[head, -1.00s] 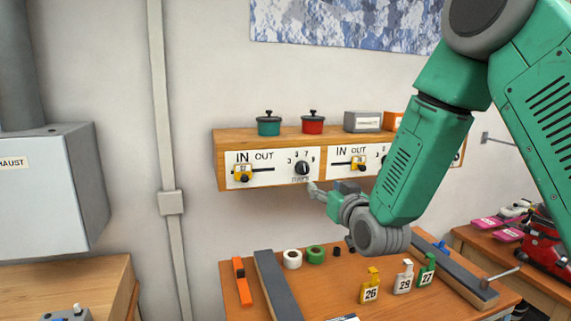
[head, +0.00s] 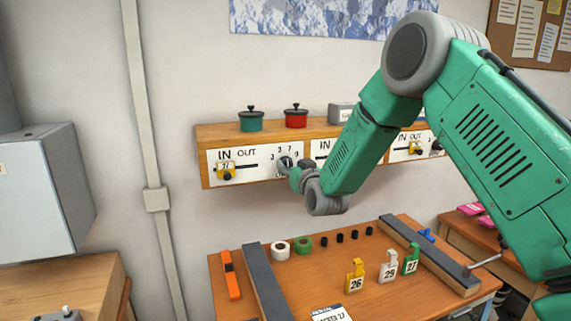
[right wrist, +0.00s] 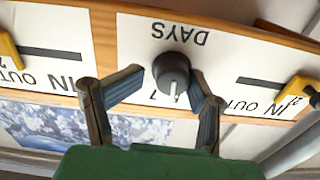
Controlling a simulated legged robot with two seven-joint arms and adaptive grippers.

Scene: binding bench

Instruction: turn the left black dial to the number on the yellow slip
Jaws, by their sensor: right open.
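The left black dial (head: 285,161) sits on the left white panel of the wall shelf, partly hidden by my right gripper (head: 290,168) in the head view. In the right wrist view the dial (right wrist: 172,70) shows upside down, its white pointer line towards the lower edge, roughly opposite the word DAYS. The open fingers of my right gripper (right wrist: 167,76) stand on either side of the dial; I cannot tell whether they touch it. A small yellow slip (head: 554,6) is on the corkboard at top right, its writing too small to read. My left gripper is not in view.
Yellow sliders (head: 226,171) marked IN and OUT flank the dial on the wooden shelf (head: 204,134). A teal pot (head: 251,119) and a red pot (head: 296,116) stand above. The bench below holds a yellow tag 26 (head: 355,277), other tags and tape rolls.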

